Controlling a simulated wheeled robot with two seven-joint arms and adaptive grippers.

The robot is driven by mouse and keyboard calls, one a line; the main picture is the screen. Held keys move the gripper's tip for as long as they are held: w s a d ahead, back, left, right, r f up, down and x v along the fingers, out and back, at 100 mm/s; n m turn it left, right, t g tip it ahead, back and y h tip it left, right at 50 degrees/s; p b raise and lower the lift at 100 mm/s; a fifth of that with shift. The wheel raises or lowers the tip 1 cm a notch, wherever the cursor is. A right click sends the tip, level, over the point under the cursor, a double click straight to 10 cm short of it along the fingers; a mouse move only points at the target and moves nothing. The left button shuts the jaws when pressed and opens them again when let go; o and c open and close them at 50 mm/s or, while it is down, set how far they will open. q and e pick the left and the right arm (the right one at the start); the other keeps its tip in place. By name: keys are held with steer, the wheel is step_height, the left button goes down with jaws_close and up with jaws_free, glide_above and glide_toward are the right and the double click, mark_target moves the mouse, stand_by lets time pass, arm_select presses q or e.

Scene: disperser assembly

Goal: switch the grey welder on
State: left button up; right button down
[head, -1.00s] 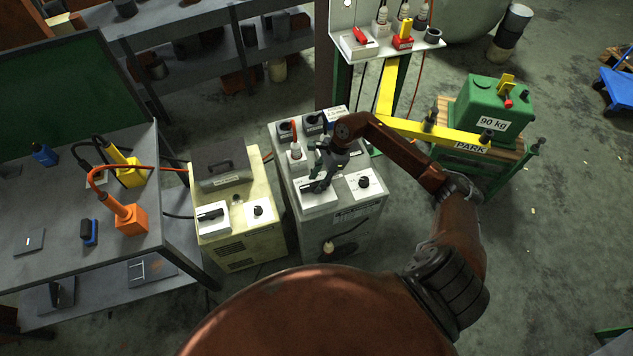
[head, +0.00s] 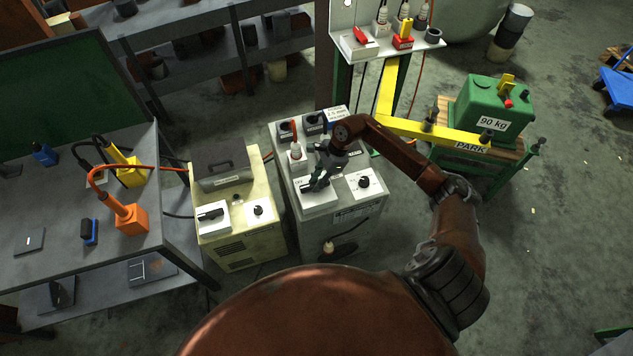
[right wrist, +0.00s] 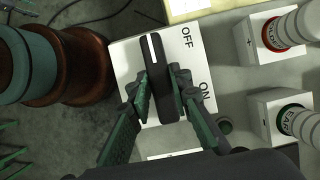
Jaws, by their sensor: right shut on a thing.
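The grey welder (head: 352,219) stands in the middle of the head view. A white switch box with a black rotary handle sits on its top front left. My right gripper (head: 316,185) reaches down onto that handle. In the right wrist view the white switch plate (right wrist: 128,62) carries the words OFF and ON. The black handle (right wrist: 158,72) has a white line at its upper end, which lies nearer OFF than ON. My right gripper (right wrist: 160,100) is shut on the handle, one finger on each side. My left gripper is not in view.
A cream welder (head: 240,240) with its own black switch stands close on the left. A white knob plate (head: 366,184) and sockets (head: 313,122) sit on the grey welder's top near my gripper. In the right wrist view, red and green ringed connectors (right wrist: 272,35) stand at the right.

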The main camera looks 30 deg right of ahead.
steer(key=shift+m, duration=0.4)
steer(key=m+t+p, duration=0.1)
steer(key=m, duration=0.1)
steer(key=m+h+p, duration=0.1)
steer(key=m, duration=0.1)
steer(key=shift+s+r+t, duration=0.1)
steer(key=shift+s+t, duration=0.05)
steer(key=shift+t, duration=0.25)
steer(key=m, duration=0.2)
steer(key=m+t+h+p, duration=0.1)
steer(key=m, duration=0.1)
steer(key=m+p, duration=0.1)
steer(key=shift+a+m+h, duration=0.25)
steer(key=shift+m+h, duration=0.05)
steer(key=shift+m, duration=0.1)
steer(key=m+h+p, duration=0.1)
steer(key=m, duration=0.2)
steer(key=shift+m+t, duration=0.3)
steer(key=shift+t, duration=0.1)
steer(key=shift+a+m+h+p, duration=0.15)
steer(key=shift+m+h, duration=0.3)
steer(key=shift+m, duration=0.5)
steer(key=shift+d+m+h+p, duration=0.1)
steer(key=shift+m+h+p, duration=0.25)
steer(key=shift+m, duration=0.6)
steer(key=c, duration=1.8)
jaws_free()
steer(key=shift+o, duration=0.2)
